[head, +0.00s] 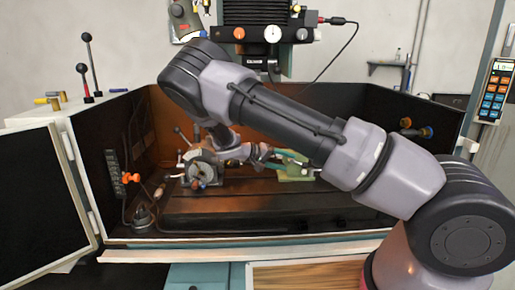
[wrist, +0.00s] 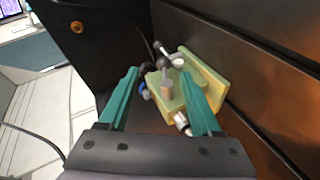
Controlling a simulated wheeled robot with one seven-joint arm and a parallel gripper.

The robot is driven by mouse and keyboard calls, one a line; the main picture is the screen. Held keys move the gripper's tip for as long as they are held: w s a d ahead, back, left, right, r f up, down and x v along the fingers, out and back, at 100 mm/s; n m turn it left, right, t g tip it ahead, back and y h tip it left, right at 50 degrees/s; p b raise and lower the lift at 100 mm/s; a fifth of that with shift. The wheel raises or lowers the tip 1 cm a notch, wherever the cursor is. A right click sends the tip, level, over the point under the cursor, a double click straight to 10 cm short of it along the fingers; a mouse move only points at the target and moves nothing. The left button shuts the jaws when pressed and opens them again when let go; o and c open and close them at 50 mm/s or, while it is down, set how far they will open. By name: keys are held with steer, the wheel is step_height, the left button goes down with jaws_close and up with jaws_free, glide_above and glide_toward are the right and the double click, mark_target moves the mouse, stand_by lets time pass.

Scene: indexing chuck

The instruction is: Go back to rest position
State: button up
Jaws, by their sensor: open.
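My gripper (wrist: 160,74) is open, with its two teal fingers spread apart in the wrist view. Nothing is visibly held between them. Beyond the fingertips is a pale green and yellow fixture (wrist: 212,82) with small metal parts on it. In the head view my arm reaches over into the machine enclosure, and the gripper's teal fingers (head: 287,158) show low inside, close to the green fixture (head: 294,174). I cannot tell whether they touch. The grey indexing chuck (head: 200,166) stands on the machine bed to the left of my gripper.
Dark enclosure walls (head: 120,120) surround the bed on the left, back and right. The enclosure door (head: 38,190) stands open at left. The machine head (head: 256,35) hangs above my arm.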

steer(key=s+d+r+m+g+y, duration=0.2)
steer(key=s+d+r+y, duration=0.3)
steer(key=r, duration=0.4)
steer(key=s+d+r+m+g+y, duration=0.1)
steer(key=s+d+r+m+y, duration=0.1)
steer(key=s+d+r+y, duration=0.4)
steer(key=s+a+r+t+y, duration=0.1)
steer(key=s+r+t+y, duration=0.2)
steer(key=s+r, duration=1.4)
steer(key=s+t, duration=0.2)
steer(key=t, duration=0.1)
steer(key=shift+s+a+r+y, duration=0.15)
steer(key=shift+s+r+y, duration=0.15)
steer(key=shift+r+y, duration=0.1)
